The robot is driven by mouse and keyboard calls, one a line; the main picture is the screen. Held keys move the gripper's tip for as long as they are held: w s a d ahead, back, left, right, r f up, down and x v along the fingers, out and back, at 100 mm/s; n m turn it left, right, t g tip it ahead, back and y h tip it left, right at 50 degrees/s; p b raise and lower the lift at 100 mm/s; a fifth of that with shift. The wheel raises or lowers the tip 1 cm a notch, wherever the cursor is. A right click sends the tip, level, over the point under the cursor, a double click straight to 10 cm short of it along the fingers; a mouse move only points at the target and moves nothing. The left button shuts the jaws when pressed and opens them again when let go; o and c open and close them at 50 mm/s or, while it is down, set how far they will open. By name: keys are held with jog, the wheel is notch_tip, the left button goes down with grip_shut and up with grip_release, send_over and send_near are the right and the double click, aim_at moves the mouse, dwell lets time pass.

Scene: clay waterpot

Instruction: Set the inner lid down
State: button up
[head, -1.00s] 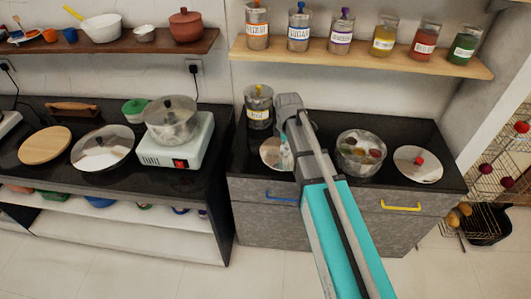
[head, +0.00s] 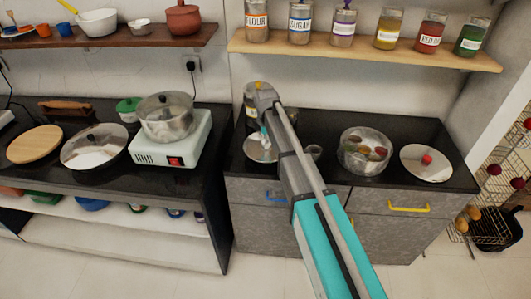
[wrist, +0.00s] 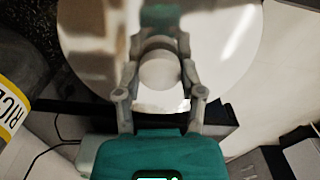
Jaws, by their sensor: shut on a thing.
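The inner lid is a round, shiny metal disc (wrist: 225,35) with a pale round knob, filling the top of the wrist view. My gripper (wrist: 158,62) is shut on that knob, one finger on each side. In the head view the lid (head: 260,149) shows below my gripper (head: 265,132), over the left part of the dark right-hand counter. I cannot tell whether it touches the counter. My arm hides part of the counter to the right of it.
A rice jar (wrist: 14,108) stands close on the left in the wrist view. A metal pot with colourful contents (head: 365,152) and a white lid with a red knob (head: 427,164) are on the counter's right. A metal pot (head: 167,118) sits on the white hotplate (head: 172,150).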

jog(key=shift+w+a+f, duration=0.15)
jog(key=shift+w+f, duration=0.1)
jog(key=shift+f, duration=0.1)
jog(key=shift+w+a+f+b, duration=0.3)
jog(key=shift+f+b, duration=0.25)
jog(key=shift+b, duration=0.15)
jog(key=shift+f+b, duration=1.4)
jog(key=shift+f, duration=0.05)
jog(key=shift+f, duration=0.1)
jog(key=o, duration=1.2)
notch_tip(320, 180, up, 12)
jog(key=p, duration=1.2)
